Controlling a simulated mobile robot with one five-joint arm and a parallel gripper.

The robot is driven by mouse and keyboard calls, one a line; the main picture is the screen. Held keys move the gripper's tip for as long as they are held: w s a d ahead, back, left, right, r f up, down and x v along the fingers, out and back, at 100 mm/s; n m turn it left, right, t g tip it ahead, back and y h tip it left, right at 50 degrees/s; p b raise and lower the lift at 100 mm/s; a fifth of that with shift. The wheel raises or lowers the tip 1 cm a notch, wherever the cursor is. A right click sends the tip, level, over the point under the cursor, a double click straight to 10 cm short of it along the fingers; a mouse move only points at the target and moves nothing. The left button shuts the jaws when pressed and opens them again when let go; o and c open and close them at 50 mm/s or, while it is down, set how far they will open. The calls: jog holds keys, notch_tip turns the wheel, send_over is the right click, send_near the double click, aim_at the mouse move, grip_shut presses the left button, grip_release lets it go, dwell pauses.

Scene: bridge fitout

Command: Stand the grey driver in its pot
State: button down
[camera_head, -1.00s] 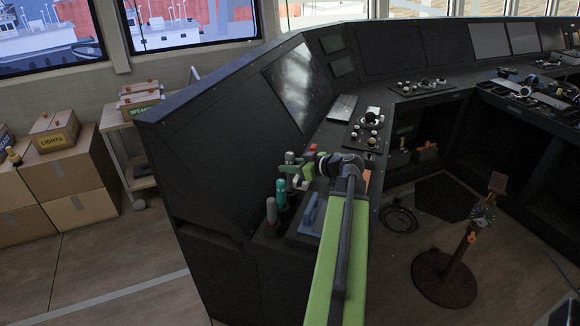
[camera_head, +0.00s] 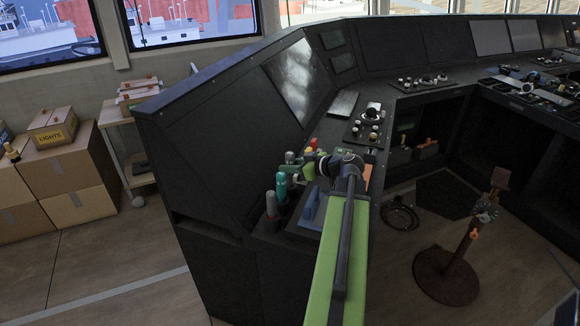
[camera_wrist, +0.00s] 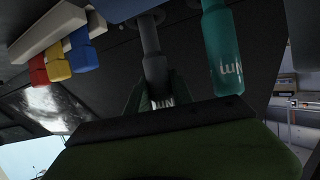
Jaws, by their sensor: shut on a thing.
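My gripper (camera_head: 289,170) is over the near left end of the dark console. In the wrist view its two dark green fingers (camera_wrist: 158,88) are shut on the grey driver (camera_wrist: 154,68), which has white lettering on its handle. A teal driver (camera_wrist: 222,55) is just to the right there, apart from the fingers. It also shows upright in the head view (camera_head: 281,188). Another grey upright thing (camera_head: 271,205) stands beside it on the console. I cannot make out which thing is the pot, or the tip of the held driver.
A blue block (camera_head: 309,208) is on the console, close to my arm. Blue, yellow and red pieces (camera_wrist: 60,68) are at the left of the wrist view. Cardboard boxes (camera_head: 70,175) stand at the left. A rusty pedestal (camera_head: 445,275) stands on the floor at the right.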

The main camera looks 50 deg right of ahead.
jog(key=shift+f+b, duration=1)
jog(key=shift+f, duration=0.1)
jog(key=shift+f, duration=0.1)
jog(key=c, duration=1)
grip_release()
jog(key=shift+c, duration=0.2)
jog(key=p+v, duration=0.6)
jog(key=v, duration=1.1)
jog(key=shift+s, duration=0.2)
